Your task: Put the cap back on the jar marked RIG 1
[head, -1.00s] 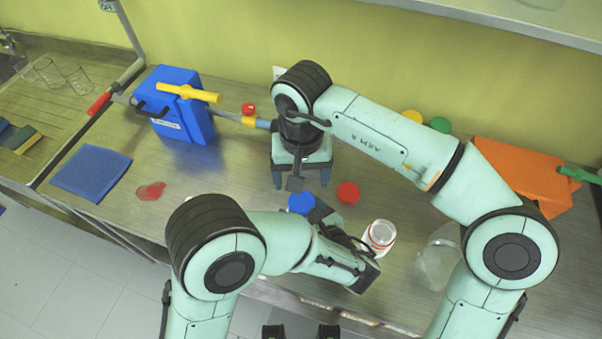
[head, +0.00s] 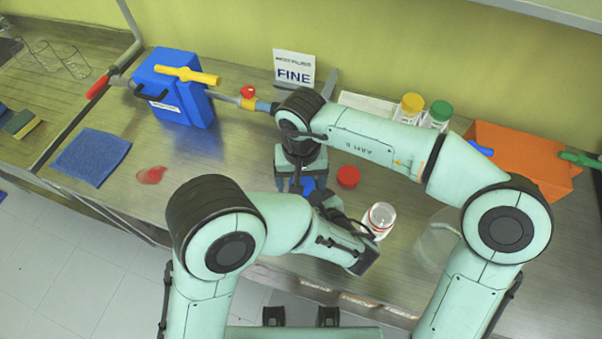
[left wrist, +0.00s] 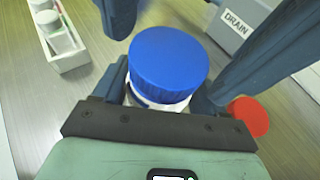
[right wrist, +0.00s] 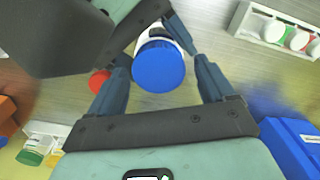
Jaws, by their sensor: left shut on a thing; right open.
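A jar with a blue cap (left wrist: 168,65) is held between the fingers of my left gripper (left wrist: 160,95); I cannot tell how tight the cap sits. The blue cap also shows in the right wrist view (right wrist: 158,65) and, partly hidden, in the head view (head: 308,184). My right gripper (right wrist: 162,75) is open, its fingers on either side of the blue cap. An uncapped-looking jar with a red ring (head: 380,218) stands on the bench, right of my left gripper. A red cap (head: 348,176) lies on the bench behind that jar. No RIG 1 marking is readable.
A blue box (head: 175,90) with a yellow valve handle stands at the back left, an orange box (head: 525,160) at the right. Yellow-lidded (head: 411,106) and green-lidded (head: 438,114) jars stand behind my right arm. A clear vessel (head: 437,240) is partly hidden at the right. A blue cloth (head: 90,158) lies left.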

